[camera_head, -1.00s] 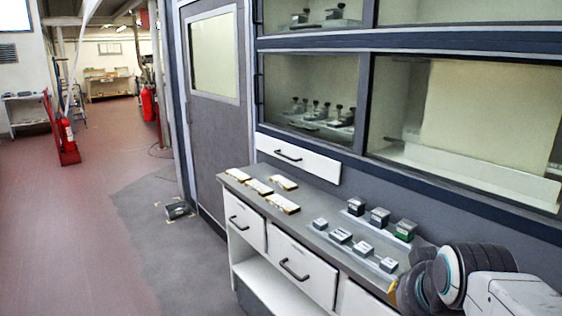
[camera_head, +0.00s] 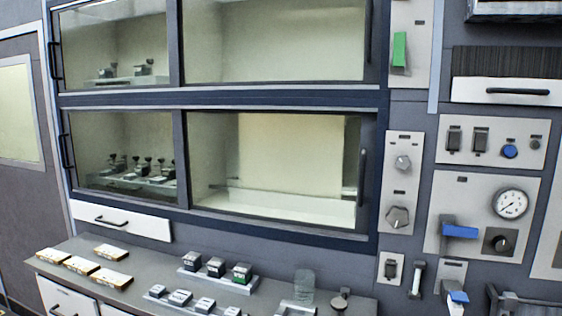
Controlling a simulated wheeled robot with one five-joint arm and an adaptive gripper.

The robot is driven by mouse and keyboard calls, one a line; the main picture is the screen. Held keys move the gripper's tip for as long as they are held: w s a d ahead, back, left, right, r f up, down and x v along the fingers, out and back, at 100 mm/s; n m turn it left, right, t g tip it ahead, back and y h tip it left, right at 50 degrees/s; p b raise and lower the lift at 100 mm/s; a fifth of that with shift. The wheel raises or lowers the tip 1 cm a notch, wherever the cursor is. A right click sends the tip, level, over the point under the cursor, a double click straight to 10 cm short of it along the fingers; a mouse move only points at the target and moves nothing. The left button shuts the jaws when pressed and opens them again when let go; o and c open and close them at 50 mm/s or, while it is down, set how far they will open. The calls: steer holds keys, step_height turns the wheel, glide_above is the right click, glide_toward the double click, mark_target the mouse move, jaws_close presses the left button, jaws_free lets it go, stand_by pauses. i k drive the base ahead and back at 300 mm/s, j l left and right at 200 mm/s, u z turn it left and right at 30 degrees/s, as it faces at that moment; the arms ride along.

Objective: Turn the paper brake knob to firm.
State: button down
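Several knobs show on the wall panels at the right, and their labels are too small to read, so I cannot tell which is the paper brake knob. A large grey faceted knob (camera_head: 398,217) sits low on a narrow light panel, with a smaller grey knob (camera_head: 403,162) above it. A round black knob (camera_head: 500,241) sits below a dial gauge (camera_head: 510,203), beside a blue-handled lever (camera_head: 460,231). My gripper is not in view.
A grey counter (camera_head: 130,285) along the bottom carries blocks, small boxes and a clear jar (camera_head: 304,287). Glass-fronted cabinets (camera_head: 280,150) fill the middle. Switches and a blue button (camera_head: 509,151) are at upper right. A green switch (camera_head: 400,50) is above the knobs.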

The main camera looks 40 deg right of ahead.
mark_target(403, 163)
steer(key=z, duration=1.85)
